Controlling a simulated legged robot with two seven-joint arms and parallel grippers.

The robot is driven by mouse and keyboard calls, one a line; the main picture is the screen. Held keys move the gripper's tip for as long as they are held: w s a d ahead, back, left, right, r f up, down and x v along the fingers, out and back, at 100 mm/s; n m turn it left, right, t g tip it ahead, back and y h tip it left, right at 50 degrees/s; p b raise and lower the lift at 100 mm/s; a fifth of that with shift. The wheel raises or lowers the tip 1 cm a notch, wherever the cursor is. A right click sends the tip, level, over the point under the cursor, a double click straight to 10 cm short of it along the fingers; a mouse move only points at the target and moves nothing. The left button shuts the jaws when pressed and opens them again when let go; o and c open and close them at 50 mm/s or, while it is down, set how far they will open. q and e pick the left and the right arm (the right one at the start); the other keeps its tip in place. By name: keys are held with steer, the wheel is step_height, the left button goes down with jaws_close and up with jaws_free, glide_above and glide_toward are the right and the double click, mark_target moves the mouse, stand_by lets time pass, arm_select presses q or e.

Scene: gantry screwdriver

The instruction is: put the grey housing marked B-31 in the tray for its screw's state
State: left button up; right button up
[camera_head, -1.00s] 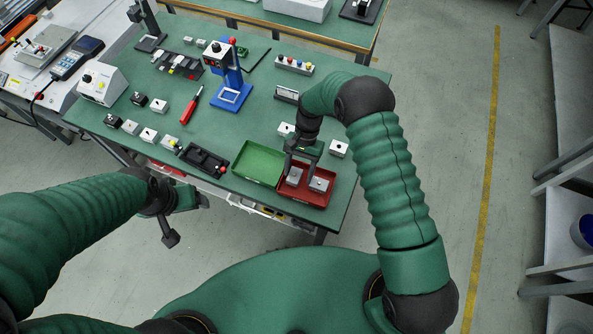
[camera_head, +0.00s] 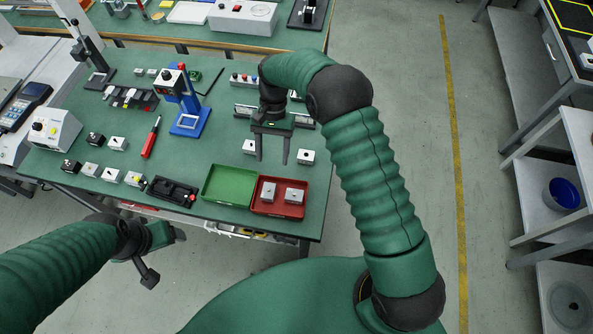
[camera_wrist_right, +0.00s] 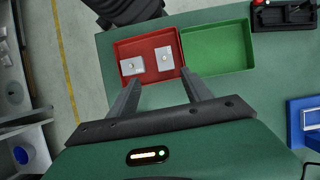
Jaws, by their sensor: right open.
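A red tray (camera_head: 279,211) stands at the table's front edge, with a green tray (camera_head: 228,186) touching or close beside it on the left. Two grey housings, the left one (camera_head: 268,192) and the right one (camera_head: 295,195), lie apart inside the red tray; both also show in the right wrist view (camera_wrist_right: 165,59) (camera_wrist_right: 132,66). The green tray is empty. The marking B-31 is not readable on any housing. My right gripper (camera_head: 272,160) is open and empty, above the table just behind the red tray. My left gripper (camera_head: 150,272) hangs in front of the table; its jaws are unclear.
Light housings stand behind the trays (camera_head: 249,147) (camera_head: 306,157), near my right gripper. Several more (camera_head: 91,169) stand at the left front. A black fixture (camera_head: 172,191), a red screwdriver (camera_head: 151,138) and a blue stand (camera_head: 190,122) are left of the trays.

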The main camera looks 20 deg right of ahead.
steer(key=s+d+r+n+t+h, duration=0.1)
steer(key=s+d+r+n+t, duration=0.2)
steer(key=s, duration=0.5)
steer(key=s+d+r+n+t+h, duration=0.1)
steer(key=s+d+r+n+t, duration=0.2)
steer(key=s, duration=0.5)
steer(key=shift+s+d+r+t, duration=0.2)
steer(key=shift+d+r+t, duration=0.15)
steer(key=shift+r, duration=0.35)
steer(key=shift+s, duration=0.1)
